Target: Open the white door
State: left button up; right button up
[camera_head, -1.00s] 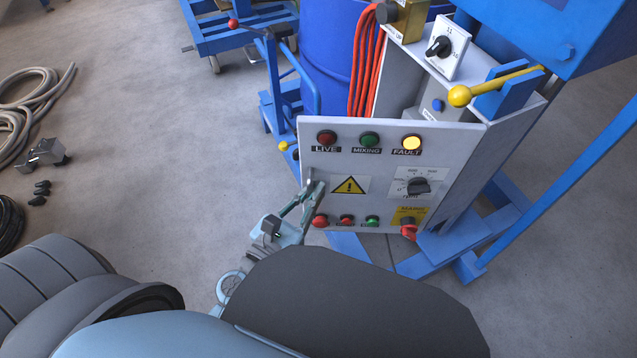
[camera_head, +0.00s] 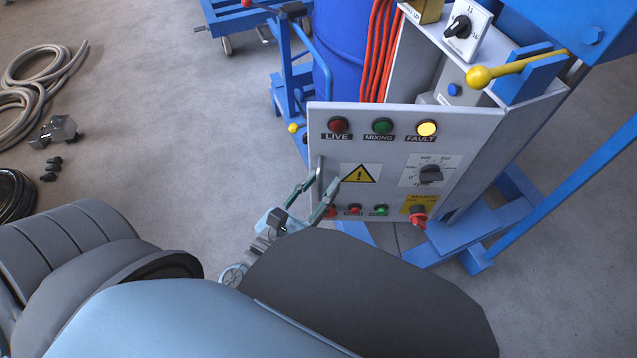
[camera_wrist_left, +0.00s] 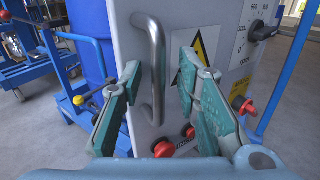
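The white door (camera_head: 396,150) bears lamps, a rotary knob and a warning triangle. Its left edge stands out from the cabinet (camera_head: 535,120), with the drum and hoses visible behind it, so it looks ajar, hinged on the right. A grey vertical bar handle (camera_wrist_left: 155,70) is near its left edge. My left gripper (camera_head: 311,190) is at this handle in the head view. In the left wrist view my left gripper (camera_wrist_left: 160,85) is open, its fingers apart on either side of the handle, with visible gaps. My right gripper is not in view.
A red switch (camera_head: 418,217) and several push buttons sit low on the door. A yellow-knobbed lever (camera_head: 480,76) is above it. A blue drum (camera_head: 335,45) and blue frame stand behind.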

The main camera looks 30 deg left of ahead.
pick_arm(q)
jog(key=shift+r, duration=0.1)
jog(key=s, duration=0.8)
jog(key=shift+a, duration=0.4)
